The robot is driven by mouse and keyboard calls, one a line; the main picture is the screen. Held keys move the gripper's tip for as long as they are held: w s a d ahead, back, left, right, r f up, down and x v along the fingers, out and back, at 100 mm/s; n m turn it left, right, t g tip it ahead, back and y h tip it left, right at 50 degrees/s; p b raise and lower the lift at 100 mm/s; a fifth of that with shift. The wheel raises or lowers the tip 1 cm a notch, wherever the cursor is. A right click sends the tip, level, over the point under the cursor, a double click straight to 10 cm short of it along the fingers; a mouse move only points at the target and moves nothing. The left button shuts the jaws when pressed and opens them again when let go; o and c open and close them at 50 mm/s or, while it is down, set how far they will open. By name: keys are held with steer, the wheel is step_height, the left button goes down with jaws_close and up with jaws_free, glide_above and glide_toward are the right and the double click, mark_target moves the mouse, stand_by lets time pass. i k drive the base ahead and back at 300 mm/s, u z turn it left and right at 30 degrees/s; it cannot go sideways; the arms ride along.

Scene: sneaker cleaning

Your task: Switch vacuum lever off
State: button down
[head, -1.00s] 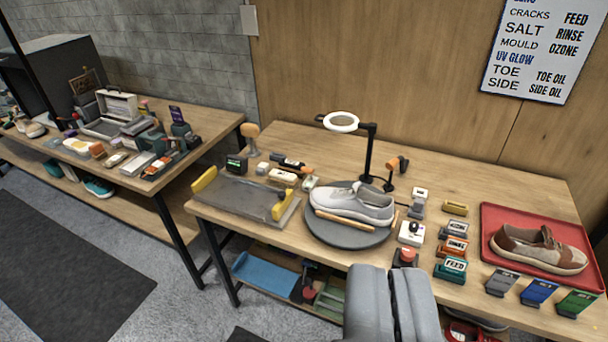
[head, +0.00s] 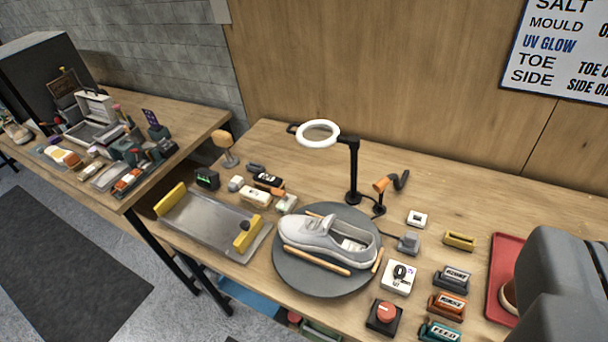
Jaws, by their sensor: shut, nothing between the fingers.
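A white box with a black knob or lever (head: 400,272) stands right of the round turntable. A small grey block (head: 409,243) with a lead sits just behind it. I cannot tell for certain which of them is the vacuum lever. An orange-tipped nozzle (head: 381,184) on a black stand is behind the turntable. My gripper (head: 562,270) is large and grey at the lower right edge, partly cut off by the frame. It is shut and empty, to the right of the switches, and hides most of the red tray (head: 498,262).
A grey-white sneaker (head: 325,240) lies on the dark turntable (head: 300,278) under a ring lamp (head: 318,134). A red button (head: 385,313) and labelled blocks, including FEED (head: 440,331), stand near the front. A metal tray (head: 205,222) is left.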

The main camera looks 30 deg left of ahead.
mark_target(276, 191)
steer(key=u, duration=0.15)
steer(key=i, duration=0.95)
steer(key=u, duration=0.5)
